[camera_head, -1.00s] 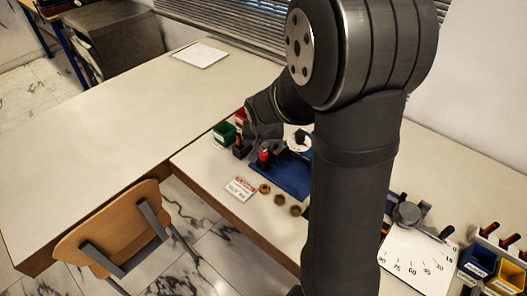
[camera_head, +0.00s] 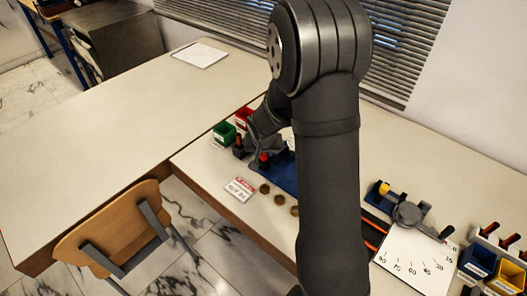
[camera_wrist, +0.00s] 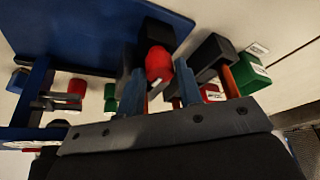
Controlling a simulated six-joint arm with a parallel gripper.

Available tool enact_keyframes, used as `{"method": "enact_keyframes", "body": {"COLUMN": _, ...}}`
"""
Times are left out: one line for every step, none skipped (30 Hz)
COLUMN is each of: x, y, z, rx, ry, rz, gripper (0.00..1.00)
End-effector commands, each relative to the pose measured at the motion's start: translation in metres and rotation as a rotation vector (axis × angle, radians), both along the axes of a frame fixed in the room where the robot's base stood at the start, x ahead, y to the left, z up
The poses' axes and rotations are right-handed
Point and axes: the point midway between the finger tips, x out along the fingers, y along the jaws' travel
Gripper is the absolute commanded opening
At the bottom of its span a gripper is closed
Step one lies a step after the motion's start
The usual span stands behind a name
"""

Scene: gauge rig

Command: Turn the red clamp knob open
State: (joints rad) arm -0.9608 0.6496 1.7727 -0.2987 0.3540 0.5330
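The red clamp knob (camera_wrist: 158,63) sits on a dark block at the edge of the blue base plate (camera_wrist: 75,25) in the wrist view. In the head view the red knob (camera_head: 264,157) shows just below my gripper (camera_head: 262,148), beside the blue plate (camera_head: 285,174). In the wrist view my gripper (camera_wrist: 160,80) is open, with one blue finger on each side of the knob. The gaps are narrow, and I cannot tell whether either finger touches it. The knob's far side is hidden.
Green (camera_head: 224,132) and red (camera_head: 243,117) bins stand left of the gripper. A label card (camera_head: 240,189) and brass rings (camera_head: 279,200) lie in front. A white angle scale (camera_head: 415,258) and blue and yellow bins stand at right. The left table is mostly clear.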

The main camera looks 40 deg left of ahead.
Motion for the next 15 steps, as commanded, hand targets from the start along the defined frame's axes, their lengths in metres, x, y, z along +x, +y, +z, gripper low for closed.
{"method": "enact_keyframes", "body": {"x": 0.0, "y": 0.0, "z": 0.0001, "rx": 0.0, "ry": 0.0, "rz": 0.0, "gripper": 0.22}}
{"method": "enact_keyframes", "body": {"x": 0.0, "y": 0.0, "z": 0.0001, "rx": 0.0, "ry": 0.0, "rz": 0.0, "gripper": 0.16}}
{"method": "enact_keyframes", "body": {"x": 0.0, "y": 0.0, "z": 0.0001, "rx": 0.0, "ry": 0.0, "rz": 0.0, "gripper": 0.08}}
{"method": "enact_keyframes", "body": {"x": -0.0001, "y": 0.0, "z": 0.0002, "rx": 0.0, "ry": 0.0, "rz": 0.0, "gripper": 0.06}}
{"method": "enact_keyframes", "body": {"x": -0.0001, "y": -0.0001, "z": 0.0001, "rx": 0.0, "ry": 0.0, "rz": 0.0, "gripper": 0.06}}
{"method": "enact_keyframes", "body": {"x": -0.0001, "y": -0.0002, "z": 0.0001, "rx": 0.0, "ry": 0.0, "rz": 0.001, "gripper": 0.06}}
{"method": "enact_keyframes", "body": {"x": -0.0001, "y": -0.0002, "z": 0.0001, "rx": 0.0, "ry": 0.0, "rz": 0.003, "gripper": 0.06}}
{"method": "enact_keyframes", "body": {"x": 0.0, "y": -0.0003, "z": 0.0001, "rx": -0.001, "ry": 0.0, "rz": 0.006, "gripper": 0.06}}
{"method": "enact_keyframes", "body": {"x": 0.0001, "y": -0.0003, "z": 0.0001, "rx": -0.001, "ry": 0.001, "rz": 0.014, "gripper": 0.06}}
{"method": "enact_keyframes", "body": {"x": 0.0001, "y": -0.0005, "z": 0.0001, "rx": -0.001, "ry": 0.0, "rz": 0.022, "gripper": 0.06}}
{"method": "enact_keyframes", "body": {"x": 0.0001, "y": -0.0005, "z": 0.0001, "rx": 0.0, "ry": 0.001, "rz": 0.03, "gripper": 0.06}}
{"method": "enact_keyframes", "body": {"x": 0.0001, "y": -0.0006, "z": 0.0001, "rx": 0.0, "ry": 0.001, "rz": 0.045, "gripper": 0.06}}
{"method": "enact_keyframes", "body": {"x": 0.0001, "y": -0.0005, "z": 0.0, "rx": 0.0, "ry": 0.001, "rz": 0.056, "gripper": 0.06}}
{"method": "enact_keyframes", "body": {"x": 0.0002, "y": -0.0006, "z": 0.0, "rx": -0.001, "ry": 0.001, "rz": 0.066, "gripper": 0.06}}
{"method": "enact_keyframes", "body": {"x": 0.0003, "y": -0.0007, "z": 0.0, "rx": 0.0, "ry": 0.001, "rz": 0.078, "gripper": 0.06}}
